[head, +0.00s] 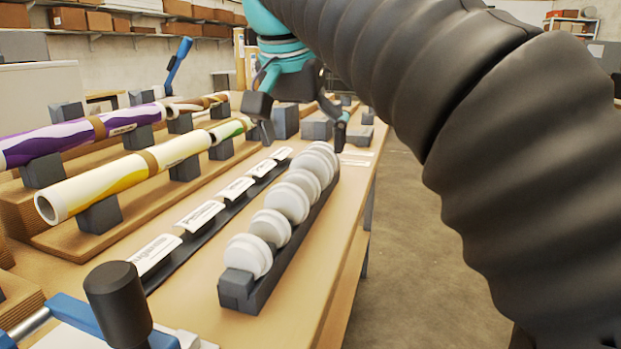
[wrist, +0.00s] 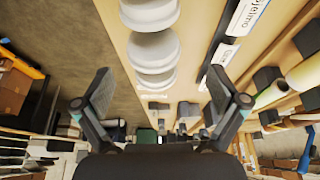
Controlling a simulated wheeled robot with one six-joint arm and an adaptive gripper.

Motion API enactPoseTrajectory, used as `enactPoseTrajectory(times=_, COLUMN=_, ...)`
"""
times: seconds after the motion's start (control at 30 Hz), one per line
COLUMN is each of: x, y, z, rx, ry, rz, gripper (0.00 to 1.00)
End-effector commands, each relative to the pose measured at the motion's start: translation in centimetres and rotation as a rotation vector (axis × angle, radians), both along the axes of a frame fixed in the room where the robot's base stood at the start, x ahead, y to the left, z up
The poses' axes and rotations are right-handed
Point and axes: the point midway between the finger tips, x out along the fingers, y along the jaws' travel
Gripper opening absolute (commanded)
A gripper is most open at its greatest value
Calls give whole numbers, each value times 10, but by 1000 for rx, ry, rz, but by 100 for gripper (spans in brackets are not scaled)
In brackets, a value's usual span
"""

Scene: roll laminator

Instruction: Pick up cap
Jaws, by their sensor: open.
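Several round white caps (head: 287,202) stand on edge in a row in a dark grey rack (head: 262,290) on the wooden table. My gripper (head: 305,133) is open and empty, above the table near the far end of the row. In the wrist view the caps (wrist: 153,50) show at the top centre, beyond the fingertips of my gripper (wrist: 170,88) and apart from them. The rack is mostly hidden in the wrist view.
A dark strip with white labels (head: 201,216) lies left of the rack. Printed rolls (head: 130,178) rest on grey supports further left. Grey blocks (head: 316,129) stand at the far end. A black knob (head: 118,300) rises in the front. Open floor (head: 405,250) lies to the right.

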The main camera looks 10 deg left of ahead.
Motion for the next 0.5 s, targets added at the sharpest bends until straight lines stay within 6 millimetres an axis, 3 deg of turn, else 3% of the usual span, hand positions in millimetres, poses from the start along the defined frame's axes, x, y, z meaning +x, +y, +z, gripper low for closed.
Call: enactPoseTrajectory(times=0.5, x=13, y=-9, z=-51, rx=-1, ry=0, rz=0, gripper=97)
